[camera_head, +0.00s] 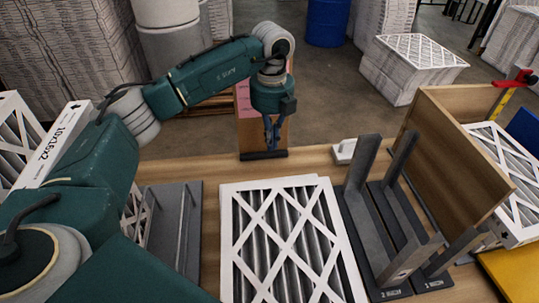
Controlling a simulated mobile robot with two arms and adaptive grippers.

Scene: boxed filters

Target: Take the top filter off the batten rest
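A white-framed pleated filter (290,245) with a diagonal lattice lies flat at the front middle of the wooden table. A second white edge shows just behind its far edge, so another filter seems to lie under it. No battens show beneath it; a dark grey plate with raised bars (190,225) lies to its left, and I cannot tell whether this is the batten rest. My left gripper (271,138) points down beyond the filter's far edge, apart from it, with nothing visible held. Its fingers look close together, but their gap is unclear. My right gripper is out of view.
Grey slotted stands (385,225) rise right of the filter, beside a wooden panel (460,160). A brown upright board (247,135) stands behind my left gripper. A small white object (344,150) sits at the table's far edge.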

